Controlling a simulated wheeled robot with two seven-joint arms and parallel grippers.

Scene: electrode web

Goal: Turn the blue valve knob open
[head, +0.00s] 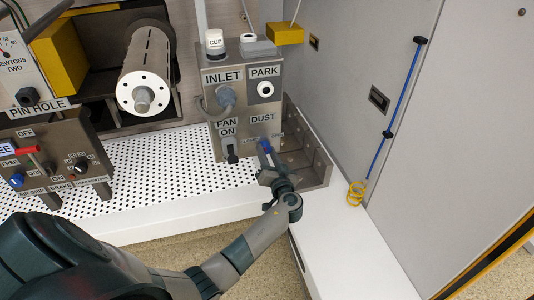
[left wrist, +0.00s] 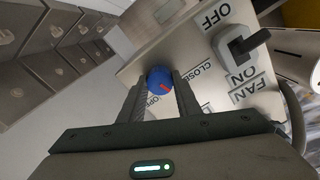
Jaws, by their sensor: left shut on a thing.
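The blue valve knob (head: 264,146) is on the front of the grey metal box (head: 241,81), below the DUST label. In the left wrist view the knob (left wrist: 159,79) is round and blue with a red mark. The words CLOSE and OPEN show beside it, the latter partly hidden. My left gripper (head: 267,155) reaches up to the box from below. In the left wrist view its two fingers (left wrist: 160,88) stand on either side of the knob, shut on it. My right gripper is in neither view.
The fan switch (left wrist: 243,42) sits close beside the knob, with FAN ON and OFF labels. An INLET hose fitting (head: 226,97) is above. A control panel (head: 55,165) is at the left. The white perforated table (head: 160,175) is mostly clear.

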